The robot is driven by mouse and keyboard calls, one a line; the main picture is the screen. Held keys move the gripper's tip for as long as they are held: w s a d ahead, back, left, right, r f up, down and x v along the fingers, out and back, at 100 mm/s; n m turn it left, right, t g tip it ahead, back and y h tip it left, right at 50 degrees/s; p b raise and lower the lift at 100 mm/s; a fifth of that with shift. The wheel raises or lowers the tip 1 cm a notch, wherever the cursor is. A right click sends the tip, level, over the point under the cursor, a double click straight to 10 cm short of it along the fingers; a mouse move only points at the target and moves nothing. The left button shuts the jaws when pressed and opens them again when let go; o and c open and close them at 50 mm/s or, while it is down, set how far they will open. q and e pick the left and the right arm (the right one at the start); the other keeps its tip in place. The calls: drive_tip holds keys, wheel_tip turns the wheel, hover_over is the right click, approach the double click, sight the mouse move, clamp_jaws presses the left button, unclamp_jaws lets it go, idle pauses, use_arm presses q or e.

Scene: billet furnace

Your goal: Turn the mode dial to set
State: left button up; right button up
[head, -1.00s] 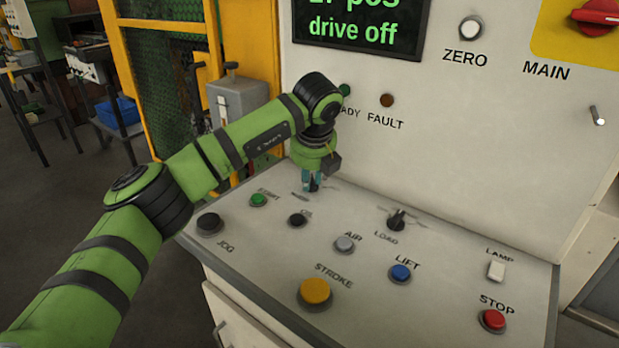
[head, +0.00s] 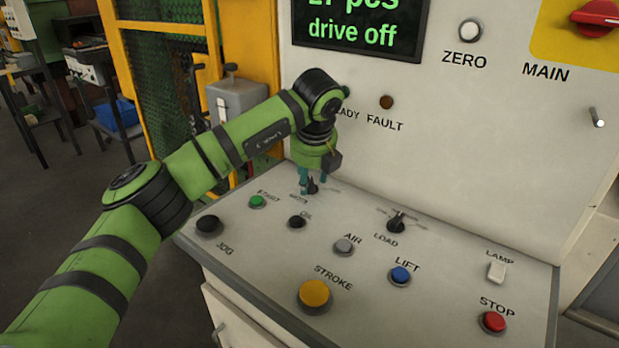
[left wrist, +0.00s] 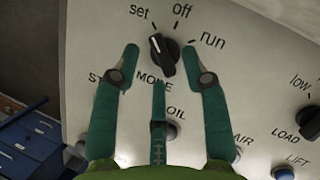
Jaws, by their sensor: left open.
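The mode dial (left wrist: 164,54) is a black knob with a white pointer line, seen in the left wrist view. Its line points up and left, at the tick by "set"; "off" and "run" lie further right. My left gripper (left wrist: 161,62) is open, with one teal finger left of the dial, one right, and a third below it over the MODE label. The fingers look apart from the knob. In the head view, the left gripper (head: 313,178) points down at the panel's back left, with the small dark dial (head: 312,187) between its fingers. My right gripper is not in view.
The black load dial (head: 397,222) stands to the right on the sloped panel. The green start button (head: 257,202), black oil button (head: 297,222) and grey air button (head: 344,247) are nearby. An upright wall with a screen (head: 360,27) reading "drive off" rises behind.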

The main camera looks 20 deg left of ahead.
use_arm(q)
drive_tip(key=v, duration=1.1)
